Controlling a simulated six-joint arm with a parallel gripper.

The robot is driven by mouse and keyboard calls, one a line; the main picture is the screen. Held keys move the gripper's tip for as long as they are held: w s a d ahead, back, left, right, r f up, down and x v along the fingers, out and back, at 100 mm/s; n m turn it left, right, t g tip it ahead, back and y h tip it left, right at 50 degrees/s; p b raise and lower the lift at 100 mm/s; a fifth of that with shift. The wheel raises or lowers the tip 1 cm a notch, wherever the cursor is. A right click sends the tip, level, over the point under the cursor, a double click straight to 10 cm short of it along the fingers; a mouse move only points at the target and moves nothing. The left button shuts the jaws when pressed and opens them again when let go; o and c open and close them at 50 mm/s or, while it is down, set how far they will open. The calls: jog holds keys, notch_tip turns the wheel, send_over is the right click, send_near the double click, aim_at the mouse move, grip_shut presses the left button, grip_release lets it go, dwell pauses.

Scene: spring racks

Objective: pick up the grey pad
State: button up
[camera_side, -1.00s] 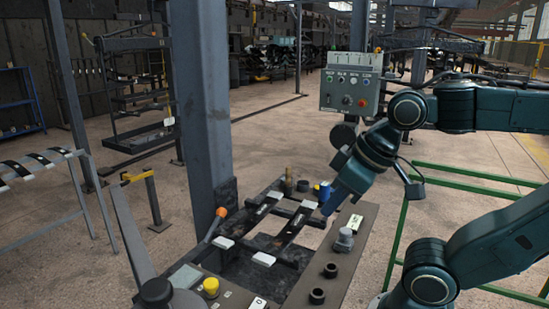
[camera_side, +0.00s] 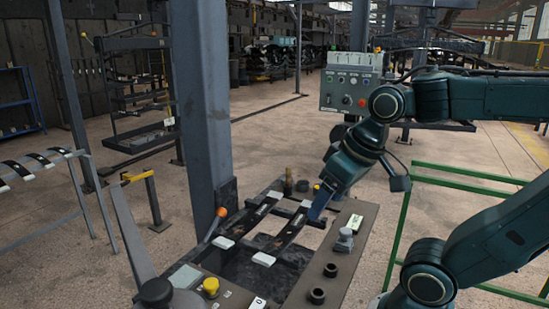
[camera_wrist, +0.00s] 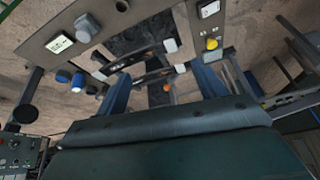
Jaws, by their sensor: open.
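Several pale grey pads sit on the ends of two dark leaf springs in a bench frame. The two near ones are a left pad (camera_side: 222,243) and a right pad (camera_side: 263,259); I cannot tell which one the task means. The wrist view shows two of the pads, one upper (camera_wrist: 170,45) and one lower (camera_wrist: 180,68). My gripper (camera_side: 317,212) is low over the far right end of the springs, beside the far right pad (camera_side: 308,204). In the wrist view its two blue fingers (camera_wrist: 160,72) are apart, with nothing held between them.
A grey post (camera_side: 203,100) rises behind the bench. An orange-tipped lever (camera_side: 221,212) stands left of the springs. A grey knob (camera_side: 344,240) and black sockets (camera_side: 317,295) stick up from the right plate. A yellow button (camera_side: 211,286) is at the front.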

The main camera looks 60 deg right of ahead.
jog(key=w+d+f+m+g, duration=0.3)
jog(key=d+m, duration=0.5)
jog(key=d, duration=0.2)
jog(key=m+g+y, duration=0.2)
jog(key=m, duration=0.4)
send_near(346, 230)
jog(key=shift+w+a+f, duration=0.1)
jog(key=shift+a+f, duration=0.1)
jog(key=shift+f, duration=0.95)
jog(key=shift+a+f, duration=0.2)
jog(key=shift+f, duration=1)
jog(key=shift+w+a+f, duration=0.1)
jog(key=shift+a+f, duration=0.1)
jog(key=shift+f, duration=0.95)
jog(key=shift+s+f, duration=0.1)
jog(key=shift+f, duration=0.05)
jog(key=shift+s+a+f, duration=0.1)
jog(key=shift+s+f, duration=0.1)
jog(key=shift+f, duration=2.25)
jog(key=c, duration=1.1)
